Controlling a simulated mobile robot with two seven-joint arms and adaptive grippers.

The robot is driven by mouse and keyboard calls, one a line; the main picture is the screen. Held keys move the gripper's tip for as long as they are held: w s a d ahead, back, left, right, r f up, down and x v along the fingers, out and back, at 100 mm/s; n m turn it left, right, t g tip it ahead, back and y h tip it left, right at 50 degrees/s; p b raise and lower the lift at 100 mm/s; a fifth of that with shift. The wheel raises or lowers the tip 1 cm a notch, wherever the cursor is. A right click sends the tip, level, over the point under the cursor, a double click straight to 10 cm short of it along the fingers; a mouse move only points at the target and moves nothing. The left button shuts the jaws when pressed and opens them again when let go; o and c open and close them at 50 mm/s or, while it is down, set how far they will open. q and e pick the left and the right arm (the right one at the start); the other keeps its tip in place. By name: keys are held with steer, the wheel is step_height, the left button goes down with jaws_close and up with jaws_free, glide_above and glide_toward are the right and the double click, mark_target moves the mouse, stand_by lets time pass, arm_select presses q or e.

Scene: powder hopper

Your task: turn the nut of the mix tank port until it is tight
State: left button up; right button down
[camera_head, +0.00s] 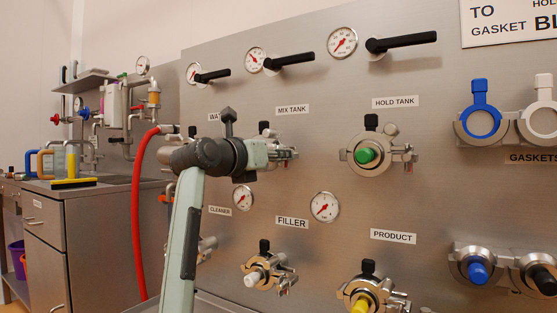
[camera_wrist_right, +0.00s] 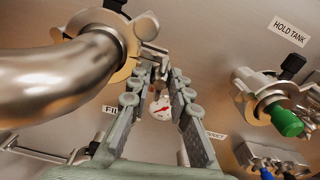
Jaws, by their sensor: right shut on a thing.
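The mix tank port sits below the MIX TANK label (camera_head: 292,109) and is mostly hidden behind my right arm in the head view. In the right wrist view its clamp (camera_wrist_right: 128,48) rings the end of a curved steel pipe (camera_wrist_right: 50,82). The clamp's small nut (camera_wrist_right: 153,62) shows only partly at the fingertips. My right gripper (camera_wrist_right: 160,74) is shut on the nut, with one finger on each side. In the head view this gripper (camera_head: 276,153) reaches the right side of the port. My left gripper is not in view.
The hold tank port with a green plug (camera_head: 366,156) is to the right. The filler port (camera_head: 262,277) and a gauge (camera_head: 325,206) are below. A red hose (camera_head: 137,210) hangs at left beside a steel cabinet (camera_head: 98,235). Valve handles (camera_head: 402,42) stick out above.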

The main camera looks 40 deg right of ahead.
steer(key=c, duration=1.8)
jaws_free()
steer(key=shift+m, duration=0.8)
steer(key=shift+c, duration=0.2)
steer(key=shift+o, duration=1)
steer(key=shift+r, duration=0.1)
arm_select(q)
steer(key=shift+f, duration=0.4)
